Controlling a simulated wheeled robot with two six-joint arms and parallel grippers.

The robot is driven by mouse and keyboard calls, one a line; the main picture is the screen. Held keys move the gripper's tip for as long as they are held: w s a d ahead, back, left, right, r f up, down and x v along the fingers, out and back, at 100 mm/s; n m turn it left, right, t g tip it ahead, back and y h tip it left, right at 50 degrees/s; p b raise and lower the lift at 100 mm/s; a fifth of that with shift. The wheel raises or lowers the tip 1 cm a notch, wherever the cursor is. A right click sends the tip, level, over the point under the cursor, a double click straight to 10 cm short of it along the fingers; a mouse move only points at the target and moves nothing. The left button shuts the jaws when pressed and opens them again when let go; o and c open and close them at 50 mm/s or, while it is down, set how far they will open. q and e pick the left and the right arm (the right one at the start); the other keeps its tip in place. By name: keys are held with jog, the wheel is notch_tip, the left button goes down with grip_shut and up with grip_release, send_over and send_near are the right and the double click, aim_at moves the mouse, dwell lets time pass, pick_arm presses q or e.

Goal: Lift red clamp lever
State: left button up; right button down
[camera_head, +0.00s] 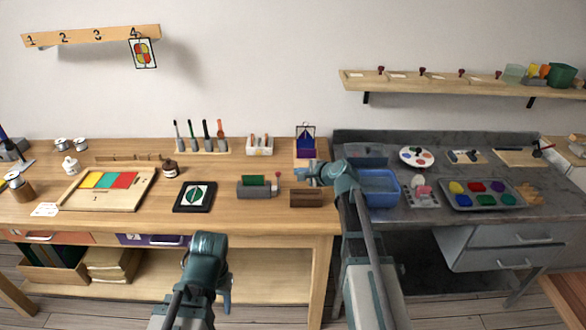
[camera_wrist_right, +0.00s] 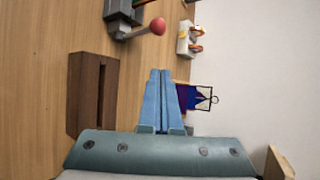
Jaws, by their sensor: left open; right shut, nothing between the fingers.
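The red clamp lever's ball knob (camera_head: 276,178) stands at the right end of a grey clamp block (camera_head: 254,192) with a green piece on top, on the wooden bench. In the right wrist view the red knob (camera_wrist_right: 157,26) is on a short grey arm beside the clamp block (camera_wrist_right: 122,12). My right gripper (camera_head: 300,173) is just right of the knob, shut and empty; its blue fingers (camera_wrist_right: 160,74) are apart from the knob. My left gripper (camera_head: 226,292) is low in front of the bench, open, its fingers mostly hidden by its wrist.
A slotted brown wooden block (camera_head: 306,197) lies just right of the clamp; it also shows in the wrist view (camera_wrist_right: 82,95). A black framed leaf picture (camera_head: 195,196) lies to the left. A white holder (camera_head: 260,149) and a purple-based stand (camera_head: 305,151) are behind.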

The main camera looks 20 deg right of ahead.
jog(key=p+v, duration=0.1)
jog(key=v, duration=0.4)
jog(key=shift+d+p, duration=0.15)
jog(key=shift+p, duration=0.2)
jog(key=shift+f, duration=0.1)
